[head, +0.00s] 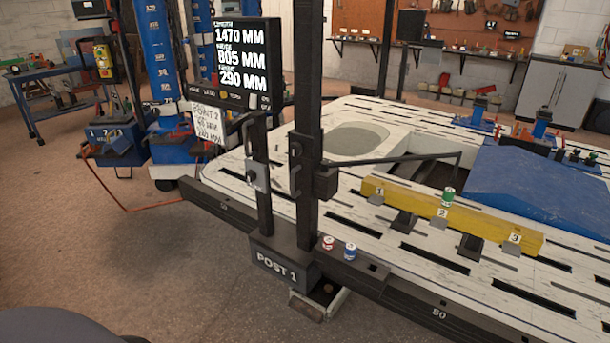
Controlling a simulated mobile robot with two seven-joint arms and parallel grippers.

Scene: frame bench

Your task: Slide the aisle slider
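No part is clearly labelled as the aisle slider, so I cannot tell which one it is. A dark upright post (309,100) stands on a block marked POST 1 (283,271) at the bench's near edge. A dark sliding block (325,182) sits on this post, with a thin pointer arm (400,158) reaching right over the bench. A shorter upright (261,205) beside it carries a small grey block (257,175). A display (240,65) above reads 1470 MM, 805 MM and 290 MM. Neither of my grippers is in view.
The white slotted bench (385,235) fills the right. A yellow beam (480,223) numbered 1 to 3 lies on it, beside a blue panel (540,185). Small red (328,243) and blue (350,251) cans stand near the post. The floor (120,260) at left is mostly clear.

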